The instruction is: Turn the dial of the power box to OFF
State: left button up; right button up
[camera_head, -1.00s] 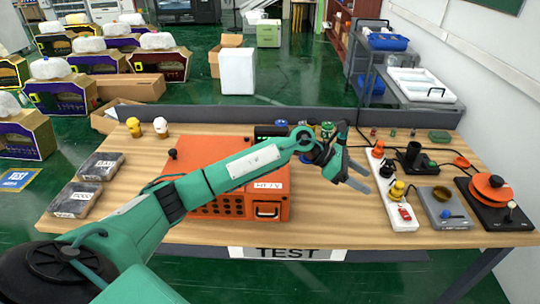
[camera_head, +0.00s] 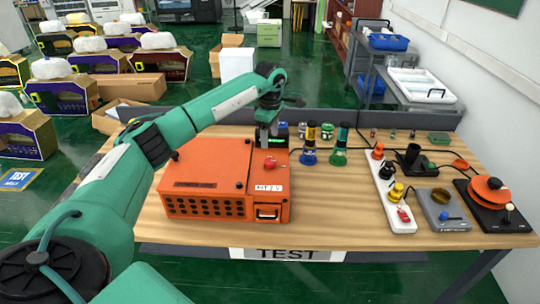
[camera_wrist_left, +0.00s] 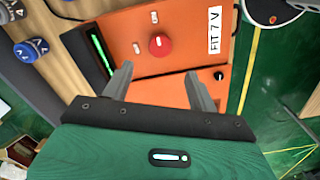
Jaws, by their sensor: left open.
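The orange power box (camera_head: 208,170) stands on the wooden table, with a label on its right front part. Its red round dial (camera_head: 269,164) is on the top right part; in the left wrist view the dial (camera_wrist_left: 159,44) sits between two small white labels. The lettering on those labels is too small to read. My left gripper (camera_head: 266,146) points down above the back right of the box. In the left wrist view its open fingers (camera_wrist_left: 158,84) are apart and empty, with the dial ahead of the gap, not between the tips. My right gripper is not in view.
A dark unit with a green strip (camera_wrist_left: 102,55) is beside the dial. Blue (camera_head: 309,150) and green (camera_head: 340,150) bottle-like items stand right of the box. A white power strip (camera_head: 395,195) and other devices fill the right side. The table front right of the box is clear.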

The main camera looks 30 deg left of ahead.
aim_at(270, 161)
pick_arm(q)
notch_tip(270, 161, down, 10)
jog(key=p, duration=0.3)
jog(key=shift+r, duration=0.2)
jog(key=shift+c, duration=0.5)
jog(key=c, duration=0.9)
